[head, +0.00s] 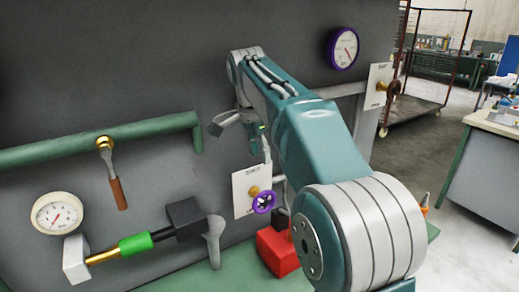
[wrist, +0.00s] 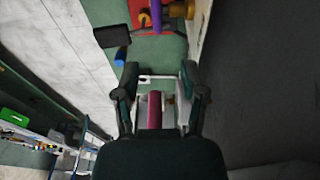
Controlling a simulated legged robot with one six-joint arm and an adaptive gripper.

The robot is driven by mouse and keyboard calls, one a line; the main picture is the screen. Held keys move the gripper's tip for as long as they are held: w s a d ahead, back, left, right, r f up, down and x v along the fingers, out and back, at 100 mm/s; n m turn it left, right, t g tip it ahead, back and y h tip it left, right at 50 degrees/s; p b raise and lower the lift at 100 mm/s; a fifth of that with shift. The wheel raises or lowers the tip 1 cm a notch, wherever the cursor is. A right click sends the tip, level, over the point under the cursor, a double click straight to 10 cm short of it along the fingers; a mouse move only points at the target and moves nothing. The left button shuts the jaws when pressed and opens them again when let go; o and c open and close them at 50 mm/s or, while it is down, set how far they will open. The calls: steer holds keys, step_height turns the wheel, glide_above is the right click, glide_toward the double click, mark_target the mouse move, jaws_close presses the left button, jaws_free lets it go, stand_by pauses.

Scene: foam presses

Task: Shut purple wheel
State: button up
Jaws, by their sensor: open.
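The purple wheel (head: 263,201) sits on a brass stem in front of a white plate (head: 243,187) on the dark wall. In the wrist view the purple wheel (wrist: 156,16) is seen edge-on at the top, with the brass stem (wrist: 180,12) to its right. My gripper (wrist: 158,72) is open, with nothing seen held between its fingertips. The fingers point towards the wheel and stand apart from it. In the head view my gripper (head: 267,151) hangs above the wheel, partly hidden by my arm.
A red box (head: 277,252) stands below the wheel on the green bench (head: 232,272). A green pipe (head: 60,150), a white gauge (head: 56,213) and a lever (head: 118,192) are at left.

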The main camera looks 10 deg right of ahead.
steer(key=shift+a+r, duration=0.1)
steer(key=shift+r, duration=0.35)
steer(key=t+h, duration=0.1)
steer(key=h, duration=0.2)
glide_toward(258, 195)
steer(key=x, duration=0.9)
steer(key=shift+f, duration=0.25)
jaws_close()
